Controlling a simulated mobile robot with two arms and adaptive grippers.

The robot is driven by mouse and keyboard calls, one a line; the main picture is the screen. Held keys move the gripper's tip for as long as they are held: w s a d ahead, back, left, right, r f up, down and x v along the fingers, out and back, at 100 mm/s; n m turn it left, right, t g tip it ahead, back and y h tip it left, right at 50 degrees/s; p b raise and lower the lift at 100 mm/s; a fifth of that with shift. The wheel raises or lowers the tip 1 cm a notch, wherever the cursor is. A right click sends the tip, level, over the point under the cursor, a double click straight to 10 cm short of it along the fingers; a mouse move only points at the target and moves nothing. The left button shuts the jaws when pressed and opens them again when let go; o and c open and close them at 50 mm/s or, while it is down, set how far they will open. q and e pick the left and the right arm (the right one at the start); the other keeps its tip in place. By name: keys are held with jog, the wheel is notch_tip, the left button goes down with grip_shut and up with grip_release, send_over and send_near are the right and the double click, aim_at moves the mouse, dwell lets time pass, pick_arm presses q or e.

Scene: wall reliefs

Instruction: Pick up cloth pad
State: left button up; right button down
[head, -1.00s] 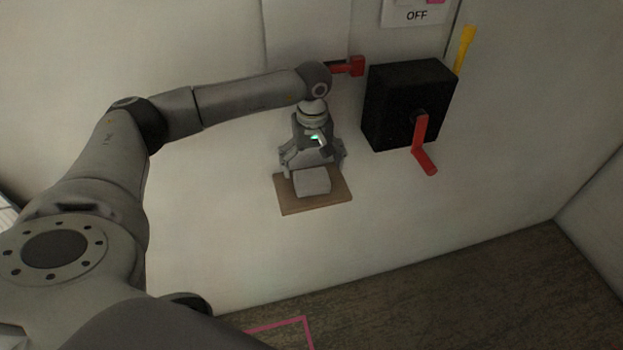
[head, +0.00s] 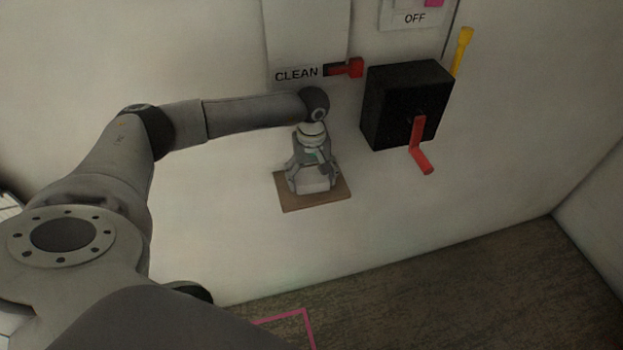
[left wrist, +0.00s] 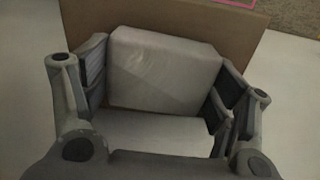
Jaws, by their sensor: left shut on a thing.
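The cloth pad (head: 313,186) is a pale grey block over a brown board (head: 337,197) on the white wall. My left gripper (head: 312,188) is shut on the pad, one finger on each side. In the left wrist view the pad (left wrist: 165,72) lies between the two fingers of the left gripper (left wrist: 160,85), with the board (left wrist: 240,22) behind it. I cannot tell whether the pad still touches the board. My right gripper is not in view.
Right of the pad, a black box (head: 385,105) with a red crank handle (head: 418,150) stands out from the wall. A red lever (head: 350,68) sits beside the "CLEAN" label (head: 296,74). A yellow handle (head: 463,45) is at upper right. The wall below the board is clear.

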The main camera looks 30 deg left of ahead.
aim_at(312, 175)
pick_arm(q)
jog(key=shift+r, duration=0.1)
jog(key=shift+r+b, duration=0.35)
jog(key=shift+b, duration=0.1)
notch_tip(312, 175, up, 2)
jog(key=shift+r+b, duration=0.1)
jog(key=shift+b, duration=0.75)
jog(key=s+d+r+b, duration=0.5)
jog(key=s+d+r, duration=0.3)
jog(key=s+r, duration=0.2)
jog(key=shift+s+d, duration=0.35)
jog(key=shift+s, duration=0.15)
